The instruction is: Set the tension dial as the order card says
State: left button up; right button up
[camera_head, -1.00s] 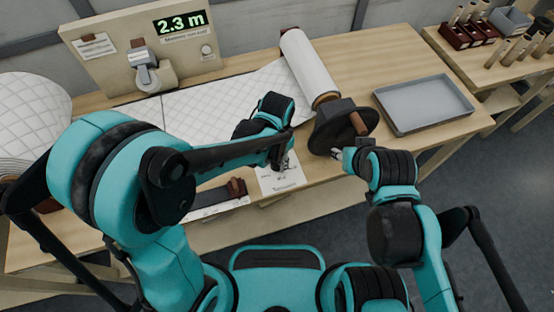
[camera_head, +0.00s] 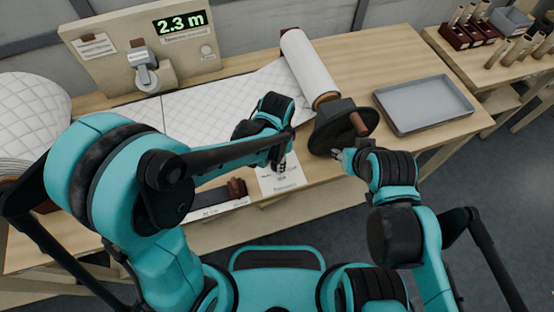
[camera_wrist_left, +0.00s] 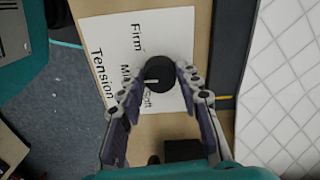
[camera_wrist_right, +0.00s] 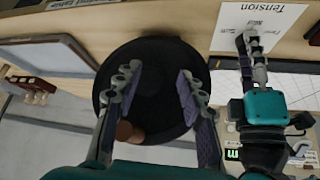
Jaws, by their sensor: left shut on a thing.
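The tension dial is a round black knob (camera_wrist_left: 160,72) with a short white pointer mark. It stands on a white sheet (camera_wrist_left: 104,30) printed Firm, Mid, Soft and Tension. In the left wrist view the mark points left, toward the printed words. My left gripper (camera_head: 280,163) is shut on the knob and hides much of it in the head view. My right gripper (camera_wrist_right: 152,78) is open and empty, in front of the crank wheel (camera_wrist_right: 165,60). A paper card (camera_head: 95,46) hangs on the back board; its writing is too small to read.
A white roll (camera_head: 309,65) lies behind the crank wheel (camera_head: 328,132). A grey tray (camera_head: 423,104) is at the right. Quilted wadding (camera_head: 205,112) covers the table's middle. A display (camera_head: 180,22) reads 2.3 m. Bare tabletop lies behind the tray.

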pick_arm(q)
jog(key=o, duration=1.2)
jog(key=shift+c, duration=0.2)
notch_tip(320, 180, up, 12)
jog(key=s+a+n+t, duration=0.2)
jog(key=a+n, duration=0.4)
jog(key=a, duration=0.3)
jog(key=s+a+r+n+t, duration=0.1)
jog(key=s+a+n+t, duration=0.2)
jog(key=a+n+t, duration=0.2)
jog(key=a+n, duration=0.2)
jog(key=a, duration=0.2)
jog(key=shift+s+r, duration=0.15)
jog(key=shift+r, duration=0.1)
